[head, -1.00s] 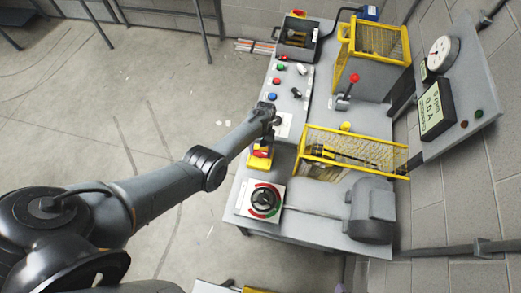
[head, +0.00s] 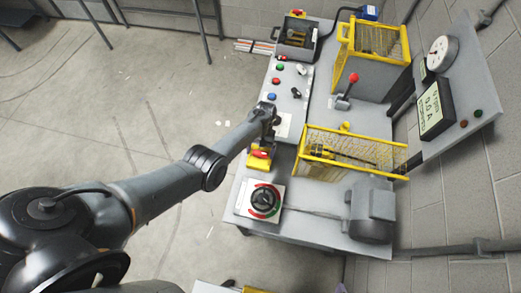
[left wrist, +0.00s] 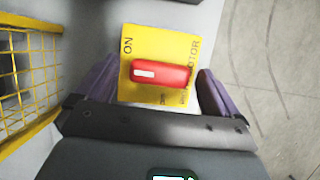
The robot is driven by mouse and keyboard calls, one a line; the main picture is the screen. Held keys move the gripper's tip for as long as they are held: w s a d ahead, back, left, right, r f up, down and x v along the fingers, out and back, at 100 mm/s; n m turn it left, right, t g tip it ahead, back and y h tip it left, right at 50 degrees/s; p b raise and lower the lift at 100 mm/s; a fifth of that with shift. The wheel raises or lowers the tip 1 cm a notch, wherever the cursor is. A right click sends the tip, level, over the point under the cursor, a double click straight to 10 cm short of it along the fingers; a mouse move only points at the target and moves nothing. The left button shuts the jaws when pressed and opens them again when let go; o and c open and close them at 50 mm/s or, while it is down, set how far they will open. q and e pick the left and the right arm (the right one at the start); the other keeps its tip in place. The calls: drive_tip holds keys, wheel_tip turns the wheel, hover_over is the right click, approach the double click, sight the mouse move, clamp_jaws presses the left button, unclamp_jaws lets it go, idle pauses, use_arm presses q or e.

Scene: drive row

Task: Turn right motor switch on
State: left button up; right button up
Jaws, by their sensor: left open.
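The motor switch (head: 259,159) is a yellow plate with a red handle, on the near left part of the bench in the head view. In the left wrist view the yellow plate (left wrist: 133,92) carries "ON" and "MOTOR" lettering. Its red handle (left wrist: 168,75) lies across the plate, with a white mark at its left end. My left gripper (head: 269,136) is open beside the switch. In the left wrist view its purple fingers (left wrist: 156,88) are apart on either side of the plate, holding nothing. My right gripper is not in view.
A yellow mesh guard (head: 350,150) stands close to the right of the switch. A round rotary switch (head: 264,201) and a grey motor (head: 372,212) are nearer. A button panel (head: 287,88) and a red-knobbed lever (head: 347,91) are farther back. Open floor lies left.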

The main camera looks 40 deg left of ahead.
use_arm(q)
drive_tip(key=shift+w+a+r, duration=0.1)
drive_tip(key=shift+w+r, duration=0.1)
drive_tip(key=shift+r, duration=0.35)
drive_tip(key=p+v, duration=0.1)
drive_tip(key=v, duration=0.8)
drive_tip(key=shift+r, duration=0.3)
drive_tip(key=shift+a, duration=0.1)
